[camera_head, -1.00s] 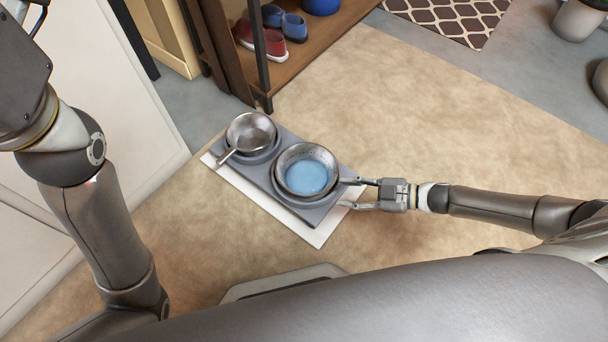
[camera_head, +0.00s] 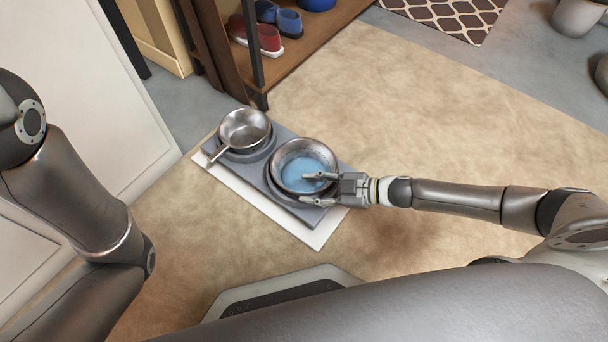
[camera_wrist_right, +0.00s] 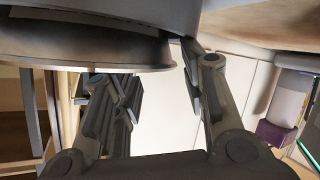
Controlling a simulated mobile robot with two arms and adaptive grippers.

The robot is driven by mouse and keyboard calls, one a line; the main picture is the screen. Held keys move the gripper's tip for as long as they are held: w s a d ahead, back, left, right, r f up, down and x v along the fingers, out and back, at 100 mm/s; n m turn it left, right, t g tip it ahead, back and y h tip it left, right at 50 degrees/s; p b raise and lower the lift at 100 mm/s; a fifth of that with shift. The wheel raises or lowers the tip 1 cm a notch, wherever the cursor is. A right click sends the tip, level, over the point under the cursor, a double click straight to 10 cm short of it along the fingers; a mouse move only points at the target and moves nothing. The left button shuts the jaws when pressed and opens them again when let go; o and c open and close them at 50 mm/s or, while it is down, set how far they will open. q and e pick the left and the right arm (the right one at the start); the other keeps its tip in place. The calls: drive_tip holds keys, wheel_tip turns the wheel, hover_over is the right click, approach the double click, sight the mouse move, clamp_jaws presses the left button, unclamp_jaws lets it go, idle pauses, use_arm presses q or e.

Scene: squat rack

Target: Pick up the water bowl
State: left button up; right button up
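The water bowl (camera_head: 292,160) is a round metal bowl with blue water, sitting in the right-hand recess of a grey feeder stand (camera_head: 325,217). My right gripper (camera_head: 304,188) reaches in from the right at the bowl's near right rim. One finger shows over the water, the other over the outer near side. The fingers are apart. In the right wrist view the gripper (camera_wrist_right: 160,72) is open, with a bowl-like rim (camera_wrist_right: 90,50) close above the fingers; contact cannot be told. My left gripper is out of view; only its arm shows at left.
A metal pan with a handle (camera_head: 243,129) sits in the stand's other recess. The stand is on a white mat (camera_head: 243,193) on a beige rug (camera_head: 420,110). A wooden shelf with shoes (camera_head: 262,37) stands behind. The rug to the right is clear.

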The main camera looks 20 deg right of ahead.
drive_tip(key=shift+w+a+f, duration=0.15)
drive_tip(key=shift+a, duration=0.15)
clamp_jaws()
idle(0.4)
